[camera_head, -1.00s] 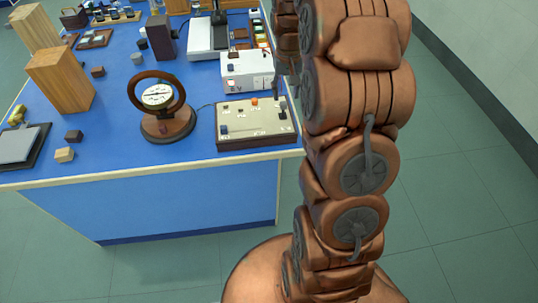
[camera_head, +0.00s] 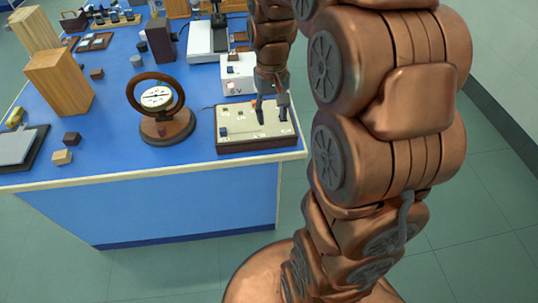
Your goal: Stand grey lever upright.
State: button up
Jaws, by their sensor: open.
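A low control box (camera_head: 257,138) with a pale top panel and brown sides stands at the front right corner of the blue bench. Several small knobs and switches sit on its panel, including a grey-blue knob (camera_head: 224,132) at the left. My gripper (camera_head: 272,112) points down over the right part of the panel. Its two dark fingers are apart, close to the panel; whether they touch it I cannot tell. I cannot clearly pick out the grey lever; a dark upright part at the panel's right side is now covered by my fingers.
A round dial meter in a brown ring (camera_head: 157,97) stands left of the control box. A white instrument box (camera_head: 236,72) sits just behind it. Wooden blocks (camera_head: 60,82) and small cubes lie farther left. The bench's front edge is close to the control box.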

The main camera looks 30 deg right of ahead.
jog(key=s+a+n+b, duration=0.1)
jog(key=s+a, duration=0.6)
jog(key=s, duration=0.4)
jog(key=shift+s+a+r+n+g, duration=0.15)
jog(key=shift+s+a+n+g, duration=0.1)
jog(key=shift+a+n+g, duration=0.1)
jog(key=s+a+f+n, duration=0.1)
jog(key=s+a, duration=0.2)
jog(key=s, duration=0.8)
jog(key=shift+s+a, duration=0.2)
jog(key=shift+a, duration=0.15)
jog(key=shift+g, duration=0.25)
dwell(0.9)
